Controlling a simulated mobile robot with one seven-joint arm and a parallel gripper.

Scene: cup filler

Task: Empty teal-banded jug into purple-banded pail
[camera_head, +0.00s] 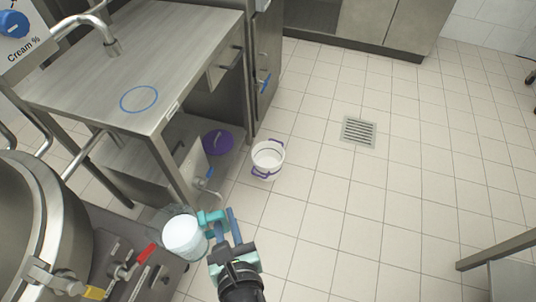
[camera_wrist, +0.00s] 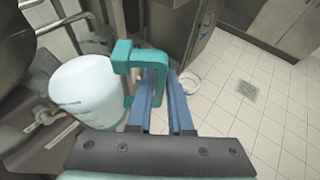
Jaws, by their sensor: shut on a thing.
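The teal-banded jug (camera_head: 184,238) is white with a teal handle, at the lower left of the head view beside the steel machine. It also shows large at the left of the wrist view (camera_wrist: 82,95). My gripper (camera_head: 226,218) is shut on the jug's teal handle, to the right of the jug's body. The jug looks about upright; I cannot tell what is inside it. The purple-banded pail (camera_head: 268,160), white with purple handles, stands on the tiled floor up and right of my gripper. Part of it shows behind the fingers in the wrist view (camera_wrist: 190,82).
A steel table (camera_head: 75,85) with a blue ring mark fills the upper left. A purple lid (camera_head: 218,142) lies beneath it. A steel vat (camera_head: 18,225) with a red-handled valve (camera_head: 145,254) is at lower left. A floor drain (camera_head: 358,132) lies in open floor at right.

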